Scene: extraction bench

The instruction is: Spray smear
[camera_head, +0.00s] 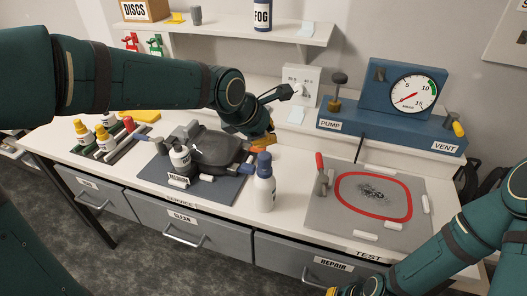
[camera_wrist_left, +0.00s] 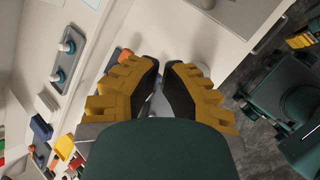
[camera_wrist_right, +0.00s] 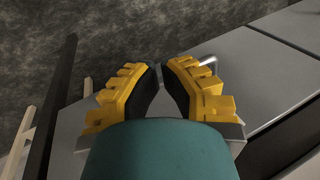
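A dark speckled smear (camera_head: 372,194) lies inside a red ring (camera_head: 341,200) on the grey test plate (camera_head: 325,222). A white bottle with a blue top (camera_head: 264,192) stands upright on the bench left of the plate; its label is turned partly away. Another bottle, labelled FOG (camera_head: 262,15), stands on the shelf. My left gripper (camera_head: 268,140) is above the bench, just behind the blue-topped bottle in the head view. Its fingers look apart in the left wrist view (camera_wrist_left: 161,68). My right gripper (camera_wrist_right: 160,70) looks open and empty over the drawer fronts and floor; the head view shows only its edge.
The blue pump unit (camera_head: 390,130) with a gauge stands behind the plate. A dark tray (camera_head: 225,187) with a black pad and small bottle is at left, beside a rack of small bottles (camera_head: 104,138).

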